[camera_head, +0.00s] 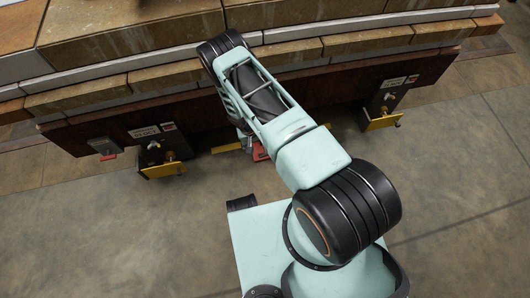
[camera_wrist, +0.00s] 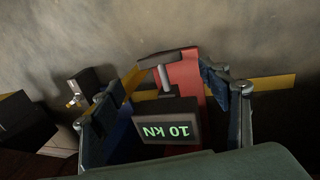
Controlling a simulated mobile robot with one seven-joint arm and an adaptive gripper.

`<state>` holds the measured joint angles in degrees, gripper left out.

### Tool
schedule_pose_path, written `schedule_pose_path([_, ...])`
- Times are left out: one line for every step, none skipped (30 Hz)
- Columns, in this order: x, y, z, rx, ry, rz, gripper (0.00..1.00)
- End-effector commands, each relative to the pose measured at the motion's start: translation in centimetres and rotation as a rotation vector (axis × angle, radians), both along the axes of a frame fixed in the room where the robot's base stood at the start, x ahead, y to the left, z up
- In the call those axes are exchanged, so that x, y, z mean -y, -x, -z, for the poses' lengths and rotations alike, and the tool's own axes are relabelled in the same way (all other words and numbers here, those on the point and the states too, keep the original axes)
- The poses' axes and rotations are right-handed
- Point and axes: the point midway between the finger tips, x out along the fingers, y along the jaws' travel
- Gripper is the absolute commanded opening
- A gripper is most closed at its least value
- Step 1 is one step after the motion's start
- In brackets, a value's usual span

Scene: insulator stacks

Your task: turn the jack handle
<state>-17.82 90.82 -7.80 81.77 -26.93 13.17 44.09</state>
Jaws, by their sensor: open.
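The jack shows in the wrist view as a red body (camera_wrist: 190,75) with a dark box reading "10 kN" upside down (camera_wrist: 168,128). The likely jack handle is a dark T-shaped bar (camera_wrist: 174,58) on a short grey shaft above the box. My gripper (camera_wrist: 165,88) is open, with one finger left and one right of the handle and box. I cannot tell if either finger touches them. In the head view a bit of the red jack (camera_head: 259,150) shows beside my arm, which hides most of it and my gripper.
A dark beam (camera_head: 325,93) under stacked tan blocks (camera_head: 120,48) runs across the back. Yellow-footed dark units stand at left (camera_head: 162,160) and right (camera_head: 386,112). A small grey-red box (camera_head: 104,148) is on the beam's left. The concrete floor (camera_head: 90,225) is open in front.

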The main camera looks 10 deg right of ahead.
Motion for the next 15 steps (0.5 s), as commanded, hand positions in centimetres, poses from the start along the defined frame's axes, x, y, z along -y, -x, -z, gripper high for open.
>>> schedule_pose_path([0.3, 0.1, 1.5, -0.001, 0.000, 0.001, 0.70])
schedule_pose_path([0.5, 0.1, 2.1, -0.002, 0.000, 0.001, 0.70])
schedule_pose_path([0.6, 0.0, 2.8, 0.000, 0.000, 0.002, 0.70])
schedule_pose_path([0.7, 0.1, 3.3, 0.000, 0.000, 0.002, 0.70])
schedule_pose_path([0.9, 0.1, 3.7, 0.000, 0.000, 0.002, 0.70])
schedule_pose_path([1.0, 0.0, 4.2, 0.000, 0.000, 0.002, 0.70])
schedule_pose_path([1.1, 0.0, 4.6, 0.001, 0.000, 0.003, 0.70])
schedule_pose_path([1.2, 0.0, 4.9, 0.000, 0.000, 0.003, 0.70])
schedule_pose_path([1.3, 0.0, 5.3, 0.000, 0.000, 0.003, 0.70])
schedule_pose_path([1.4, 0.0, 5.5, 0.001, 0.000, 0.003, 0.70])
schedule_pose_path([1.4, 0.0, 5.6, 0.002, -0.001, 0.003, 0.70])
schedule_pose_path([1.5, -0.1, 5.8, 0.002, 0.000, 0.003, 0.70])
schedule_pose_path([1.5, -0.1, 5.9, 0.002, 0.000, 0.003, 0.70])
schedule_pose_path([1.5, 0.0, 6.0, 0.001, 0.000, 0.002, 0.70])
schedule_pose_path([1.5, 0.0, 6.0, 0.001, 0.000, 0.002, 0.70])
